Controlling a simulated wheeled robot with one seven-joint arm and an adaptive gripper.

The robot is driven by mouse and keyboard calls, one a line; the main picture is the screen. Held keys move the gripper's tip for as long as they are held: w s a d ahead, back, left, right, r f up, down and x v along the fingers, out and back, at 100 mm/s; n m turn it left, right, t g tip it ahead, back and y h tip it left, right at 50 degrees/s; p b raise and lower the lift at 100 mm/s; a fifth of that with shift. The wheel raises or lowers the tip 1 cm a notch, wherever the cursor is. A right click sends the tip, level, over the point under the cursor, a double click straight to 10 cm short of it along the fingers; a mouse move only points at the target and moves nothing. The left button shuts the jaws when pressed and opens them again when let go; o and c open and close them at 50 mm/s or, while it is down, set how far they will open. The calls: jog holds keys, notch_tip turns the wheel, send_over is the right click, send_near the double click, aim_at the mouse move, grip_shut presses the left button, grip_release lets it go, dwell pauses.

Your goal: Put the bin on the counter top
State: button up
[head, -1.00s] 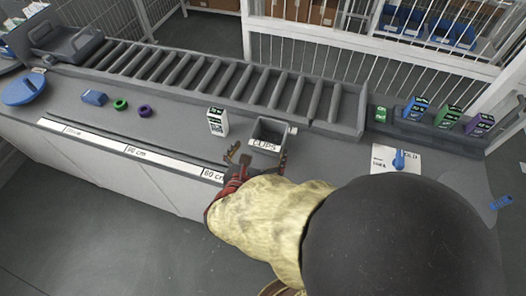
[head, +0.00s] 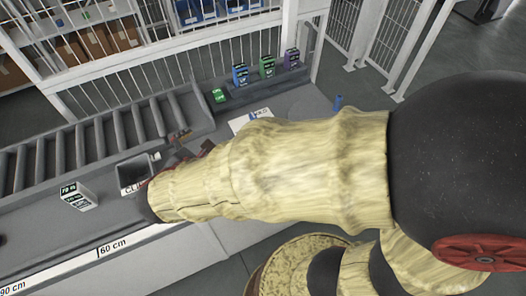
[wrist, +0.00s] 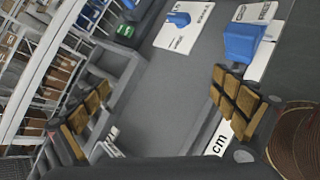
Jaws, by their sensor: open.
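The grey open bin (head: 133,174) with a white "CLIPS" label stands on the grey counter top (head: 105,228) in the head view, in front of the roller track. My sleeved arm covers its right front side. My gripper (head: 180,148) is just right of the bin, mostly hidden by my arm; I cannot tell whether it touches the bin. In the wrist view my gripper (wrist: 162,103) is open, its brown-padded fingers wide apart with bare counter visible between them.
A white and black box (head: 78,196) stands left of the bin. The roller track (head: 95,140) runs behind it. A white card (head: 250,120) with a blue item lies to the right. Blue, green and purple boxes (head: 267,67) stand at the back, before a white fence.

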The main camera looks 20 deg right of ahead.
jog(key=s+d+r+m+g+y, duration=0.1)
jog(key=s+d+r+m+g, duration=0.1)
jog(key=s+d+m, duration=0.35)
jog(key=s+d+r+m+g, duration=0.2)
jog(key=s+d+m+g, duration=0.1)
jog(key=d+m, duration=0.45)
jog(key=s+d+r+m+t+y, duration=0.1)
jog(key=s+r+m+y, duration=0.3)
jog(key=m, duration=0.6)
jog(key=shift+s+d+r+t, duration=0.3)
jog(key=shift+s+r, duration=0.15)
jog(key=shift+s, duration=0.6)
